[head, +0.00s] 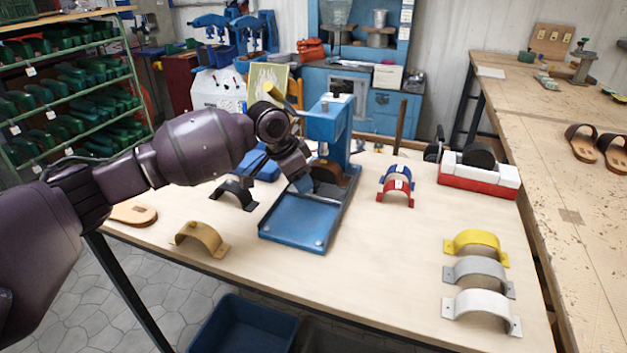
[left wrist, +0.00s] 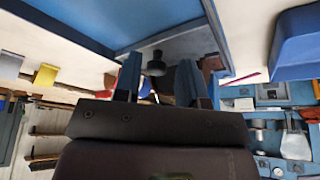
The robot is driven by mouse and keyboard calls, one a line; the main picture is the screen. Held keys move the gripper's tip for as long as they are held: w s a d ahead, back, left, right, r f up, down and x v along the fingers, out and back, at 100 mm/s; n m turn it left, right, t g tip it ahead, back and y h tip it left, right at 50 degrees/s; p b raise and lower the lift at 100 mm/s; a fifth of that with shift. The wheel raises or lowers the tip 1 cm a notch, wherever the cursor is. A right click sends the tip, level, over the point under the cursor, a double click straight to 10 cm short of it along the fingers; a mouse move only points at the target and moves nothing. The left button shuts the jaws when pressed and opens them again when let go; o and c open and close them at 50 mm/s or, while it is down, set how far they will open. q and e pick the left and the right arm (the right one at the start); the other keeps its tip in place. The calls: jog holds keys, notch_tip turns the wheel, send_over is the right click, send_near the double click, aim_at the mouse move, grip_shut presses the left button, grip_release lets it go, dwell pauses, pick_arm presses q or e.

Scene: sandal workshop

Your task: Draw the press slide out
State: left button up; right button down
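The blue press (head: 328,122) stands on the pale workbench. Its flat blue slide tray (head: 292,222) lies at its foot, reaching toward the bench's front edge. My left gripper (head: 303,184) is just above the tray's rear part, in front of the press column, and hides part of the area there. In the left wrist view my left gripper (left wrist: 158,78) has its two fingers apart. A small dark knob (left wrist: 155,64) shows between and beyond the fingertips, beside the blue tray (left wrist: 140,22). I cannot tell whether the fingers touch it. My right gripper is not in view.
Curved straps lie around the press: tan (head: 201,239), black (head: 236,193), red (head: 396,194), blue (head: 399,176), and yellow (head: 476,243), grey and white at right. A red-and-white block (head: 479,180) stands at back right. The bench between press and right-hand straps is clear.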

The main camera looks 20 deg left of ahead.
aim_at(315, 182)
pick_arm(q)
jog(key=shift+w+d+f, duration=0.1)
jog(key=shift+w+d, duration=0.85)
jog(key=shift+w+d+f, duration=0.15)
jog(key=shift+w+d, duration=0.05)
jog(key=shift+f, duration=0.35)
jog(key=shift+d, duration=0.1)
grip_shut()
